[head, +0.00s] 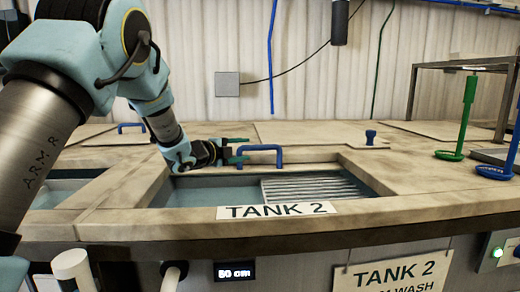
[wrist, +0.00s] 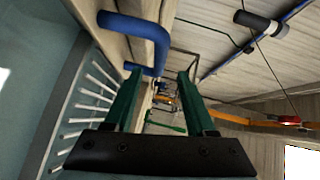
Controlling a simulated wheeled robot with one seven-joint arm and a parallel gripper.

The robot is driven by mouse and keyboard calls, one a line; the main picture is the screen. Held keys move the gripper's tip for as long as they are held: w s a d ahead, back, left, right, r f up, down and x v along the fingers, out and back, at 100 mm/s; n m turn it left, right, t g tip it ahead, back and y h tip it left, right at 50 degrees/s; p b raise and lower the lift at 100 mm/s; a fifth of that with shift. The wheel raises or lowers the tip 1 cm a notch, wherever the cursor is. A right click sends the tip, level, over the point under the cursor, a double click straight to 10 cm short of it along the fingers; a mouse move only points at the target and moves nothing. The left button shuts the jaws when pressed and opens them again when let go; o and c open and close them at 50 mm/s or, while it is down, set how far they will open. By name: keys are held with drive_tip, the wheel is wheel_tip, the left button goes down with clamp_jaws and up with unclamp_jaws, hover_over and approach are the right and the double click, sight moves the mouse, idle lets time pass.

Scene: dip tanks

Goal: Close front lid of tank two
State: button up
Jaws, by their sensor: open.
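The front opening of tank two (head: 215,194) is uncovered and shows grey-blue liquid and a pale ribbed rack at its right. A blue bar handle (head: 262,149) stands at the opening's back edge, on a wooden panel that looks like the lid. My gripper (head: 243,150) is open and empty, with its green fingers pointing right, close to the left end of the handle. In the wrist view the handle (wrist: 150,28) lies ahead and to the left of my gripper (wrist: 163,72), near the left fingertip. I cannot tell whether they touch.
A blue knob (head: 370,137) stands on the wooden top behind right. A green upright handle (head: 462,118) and a metal-framed stand (head: 460,66) are farther right. Another open tank (head: 55,193) lies at left. The TANK 2 label (head: 277,210) is on the front rim.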

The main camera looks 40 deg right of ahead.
sight(256, 148)
drive_tip(key=d+p, duration=0.1)
drive_tip(key=d, duration=0.1)
drive_tip(key=d+p, duration=0.1)
drive_tip(key=d, duration=0.2)
drive_tip(key=d+f+p, duration=0.1)
drive_tip(key=d, duration=0.2)
drive_tip(key=shift+w+d+f, duration=0.1)
drive_tip(key=shift+w, duration=0.3)
clamp_jaws()
idle(0.9)
